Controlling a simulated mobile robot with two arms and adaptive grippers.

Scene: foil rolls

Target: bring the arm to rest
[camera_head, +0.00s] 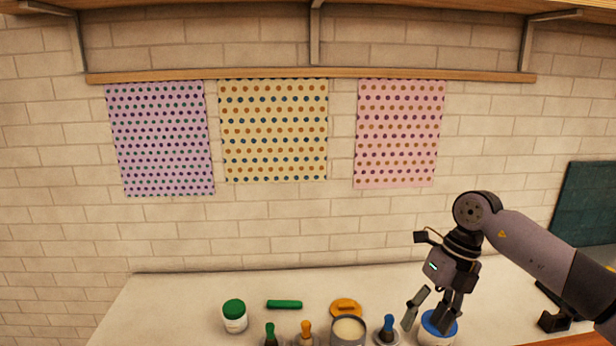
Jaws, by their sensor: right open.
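My right arm (530,245) comes in from the right, bent at a dark round joint. My right gripper (424,324) points down over the right part of the counter, its two grey fingers spread apart. A white jar with a blue lid (434,337) is right at the fingers and partly covered by them. I cannot tell whether they touch it. Nothing shows held between the fingers. My left gripper is not in view.
The pale counter (175,300) holds a green-lidded jar (235,318), a green bar (284,304), an orange disc (346,307), a grey pot (348,331) and several coloured handles along the front. Three dotted sheets hang behind. The counter's left is clear.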

